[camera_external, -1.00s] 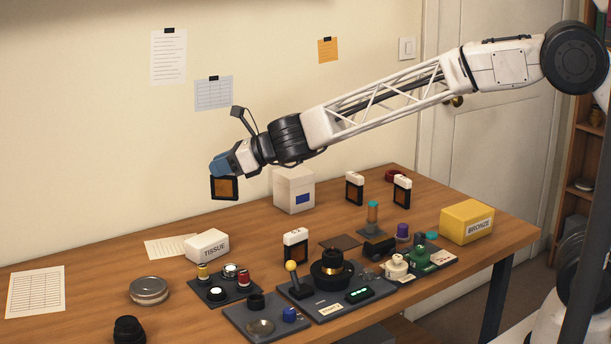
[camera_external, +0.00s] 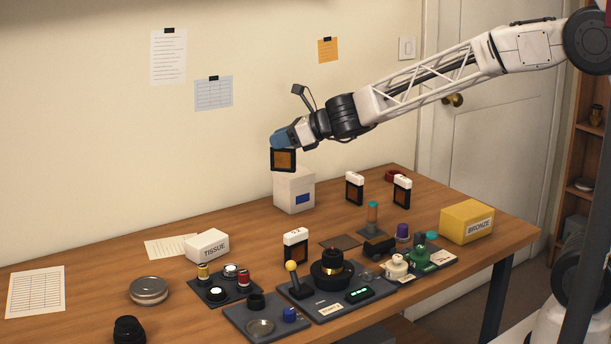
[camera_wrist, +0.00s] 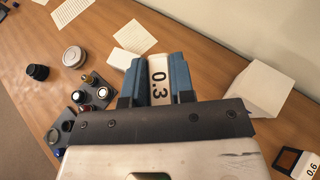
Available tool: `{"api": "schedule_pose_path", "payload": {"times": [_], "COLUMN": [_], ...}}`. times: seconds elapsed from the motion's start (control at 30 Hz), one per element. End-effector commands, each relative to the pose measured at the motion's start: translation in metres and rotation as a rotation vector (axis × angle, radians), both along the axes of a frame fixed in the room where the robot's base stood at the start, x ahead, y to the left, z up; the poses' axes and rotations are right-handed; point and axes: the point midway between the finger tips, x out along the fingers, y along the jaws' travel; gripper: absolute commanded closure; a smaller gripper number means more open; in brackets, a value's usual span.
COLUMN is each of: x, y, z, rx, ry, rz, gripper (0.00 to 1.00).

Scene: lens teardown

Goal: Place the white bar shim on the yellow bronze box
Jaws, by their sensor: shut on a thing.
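My gripper (camera_external: 281,141) has blue fingers and is shut on a shim (camera_external: 283,160) with a dark frame and an amber window. In the wrist view the shim's white bar (camera_wrist: 159,80), marked "0.3", sits between the two blue fingers (camera_wrist: 158,84). The shim hangs upright in the air, in front of the top of the white box in the outside view. The yellow bronze box (camera_external: 467,222), labelled "BRONZE", stands at the table's right end, well right of and lower than my gripper. It is not visible in the wrist view.
A white box (camera_external: 294,190) with a blue patch is at the back. Other white-topped shims stand upright (camera_external: 354,188), (camera_external: 402,190) and (camera_external: 295,245). A teal-and-orange post (camera_external: 373,215) and the dark lens station (camera_external: 331,275) lie left of the bronze box.

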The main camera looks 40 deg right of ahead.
Motion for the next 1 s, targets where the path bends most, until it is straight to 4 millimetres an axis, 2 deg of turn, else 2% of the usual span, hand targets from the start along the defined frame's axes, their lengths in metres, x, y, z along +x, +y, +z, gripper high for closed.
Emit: {"api": "schedule_pose_path", "payload": {"times": [0.1, 0.47, 1.0], "x": [0.0, -0.009, -0.045], "y": [-0.028, -0.104, -0.209], "z": [-0.001, -0.005, -0.01], "rx": [0.0, 0.0, 0.0], "ry": [0.001, 0.002, 0.001], "rz": [0.0, 0.008, 0.022], "gripper": [1.0, 1.0, 1.0]}}
